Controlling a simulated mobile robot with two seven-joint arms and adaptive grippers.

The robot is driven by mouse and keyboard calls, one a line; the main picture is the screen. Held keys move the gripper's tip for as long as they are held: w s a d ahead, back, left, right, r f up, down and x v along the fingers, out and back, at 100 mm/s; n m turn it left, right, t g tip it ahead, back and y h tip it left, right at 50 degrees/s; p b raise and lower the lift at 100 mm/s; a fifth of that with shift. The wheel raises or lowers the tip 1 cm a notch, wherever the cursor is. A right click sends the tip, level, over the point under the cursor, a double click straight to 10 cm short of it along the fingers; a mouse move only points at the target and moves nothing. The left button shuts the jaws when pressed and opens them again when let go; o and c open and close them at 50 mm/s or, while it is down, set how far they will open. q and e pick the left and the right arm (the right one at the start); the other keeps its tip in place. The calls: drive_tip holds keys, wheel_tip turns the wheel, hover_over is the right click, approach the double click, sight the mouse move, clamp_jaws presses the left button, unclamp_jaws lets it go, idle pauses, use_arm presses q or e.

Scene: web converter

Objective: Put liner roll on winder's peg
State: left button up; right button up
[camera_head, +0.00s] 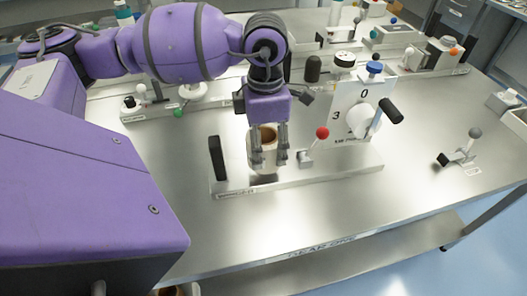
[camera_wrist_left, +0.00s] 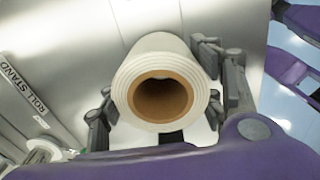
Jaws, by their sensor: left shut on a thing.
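My left gripper (camera_head: 270,157) points down over the winder's base plate (camera_head: 345,170) and is shut on the liner roll (camera_head: 263,164). The roll is a white cylinder with a brown core, held upright with its core opening up. In the left wrist view, the roll (camera_wrist_left: 152,50) sits between the two fingers of the left gripper (camera_wrist_left: 168,100), and its core looks dark inside. The roll is between a black upright (camera_head: 217,158) and a red-knobbed lever (camera_head: 322,133). I cannot see the winder's peg or tell whether the roll touches the plate. My right gripper is not in view.
A white panel (camera_head: 350,98) with digits and a black-handled crank (camera_head: 390,111) stands right of the lever. A small grey-knobbed lever (camera_head: 462,150) is farther right. A "ROLL STAND" label (camera_wrist_left: 24,84) shows in the wrist view. The steel table's front (camera_head: 300,220) is clear.

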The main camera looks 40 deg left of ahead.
use_arm(q)
drive_tip(key=shift+w+a+f, duration=0.1)
drive_tip(key=shift+a+f, duration=0.05)
drive_tip(key=shift+f, duration=0.8)
drive_tip(key=shift+w+a+f, duration=0.1)
drive_tip(key=shift+f, duration=0.85)
drive_tip(key=shift+f, duration=0.2)
drive_tip(key=o, duration=1.4)
wheel_tip(320, 180, up, 12)
drive_tip(key=shift+r, duration=0.2)
